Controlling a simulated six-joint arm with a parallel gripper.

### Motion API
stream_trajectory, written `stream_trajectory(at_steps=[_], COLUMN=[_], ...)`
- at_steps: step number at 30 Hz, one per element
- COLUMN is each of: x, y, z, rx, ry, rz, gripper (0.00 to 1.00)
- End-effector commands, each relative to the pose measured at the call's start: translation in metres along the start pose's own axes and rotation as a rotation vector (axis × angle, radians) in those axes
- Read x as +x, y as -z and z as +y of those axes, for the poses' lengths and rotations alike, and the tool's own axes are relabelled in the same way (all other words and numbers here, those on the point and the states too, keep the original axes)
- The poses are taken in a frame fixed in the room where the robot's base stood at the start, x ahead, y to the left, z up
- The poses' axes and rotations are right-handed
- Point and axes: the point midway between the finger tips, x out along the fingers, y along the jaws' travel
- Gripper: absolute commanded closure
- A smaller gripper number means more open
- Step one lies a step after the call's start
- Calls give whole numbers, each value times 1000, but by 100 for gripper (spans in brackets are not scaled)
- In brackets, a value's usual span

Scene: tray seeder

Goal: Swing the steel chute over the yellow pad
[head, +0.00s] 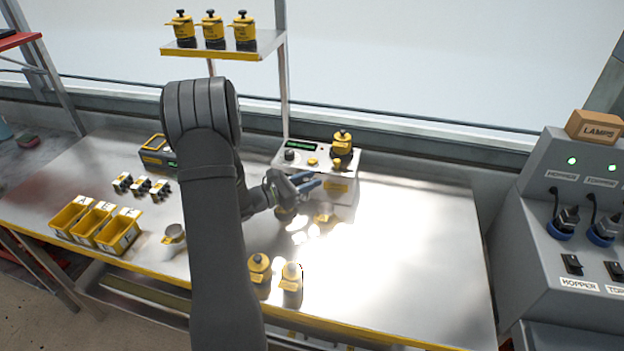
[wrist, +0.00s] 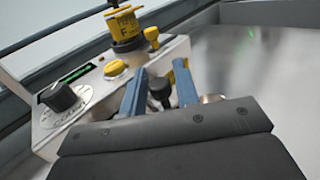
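My gripper (head: 308,184) is at the front of the white control box (head: 348,190), right of the table's middle. In the wrist view its two blue fingers (wrist: 159,84) stand apart. A black round knob (wrist: 160,90) shows between them; I cannot tell whether they touch it. A small shiny metal part (wrist: 212,98) shows just right of the right finger; it may be part of the steel chute, mostly hidden by my gripper. A small yellow piece (head: 323,217) lies in glare below the gripper; I cannot tell whether it is the yellow pad.
Two yellow-topped jars (head: 259,268) stand near the front edge. Yellow bins (head: 118,236) are at left. A grey switch console (head: 560,200) is at right. The right tabletop is clear.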

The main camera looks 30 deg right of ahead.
Motion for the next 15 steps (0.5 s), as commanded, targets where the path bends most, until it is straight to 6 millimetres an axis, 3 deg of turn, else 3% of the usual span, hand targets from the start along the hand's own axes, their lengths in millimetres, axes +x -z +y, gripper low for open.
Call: stream_trajectory(at_steps=[5,13,15], x=[12,13,13], y=[0,0,0], z=[-1,0,0], rx=[0,0,0], ry=[2,0,0], rz=[0,0,0], gripper=[72,72,83])
